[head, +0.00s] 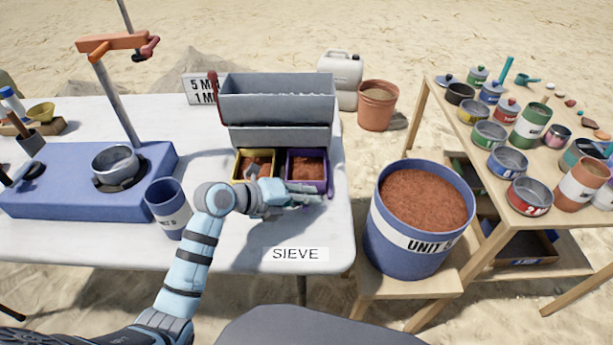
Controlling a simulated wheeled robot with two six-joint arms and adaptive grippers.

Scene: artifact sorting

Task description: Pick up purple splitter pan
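The purple splitter pan (324,183) sits on the white table under the front of the grey splitter box (277,100). It holds reddish-brown soil. A matching yellow pan (237,168), also with soil, stands to its left. My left gripper (315,199) is at the near edge of the purple pan, with its fingers pointing right and covering part of the pan's front. I cannot tell whether the fingers touch the pan or how far apart they are. My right gripper is not in view.
A blue cup (168,212) and a blue stand base (60,180) are left of my arm. A "SIEVE" label (296,254) lies at the table's front. A soil-filled blue bucket (410,250) stands to the right. A wooden table (455,135) with several cans is farther right.

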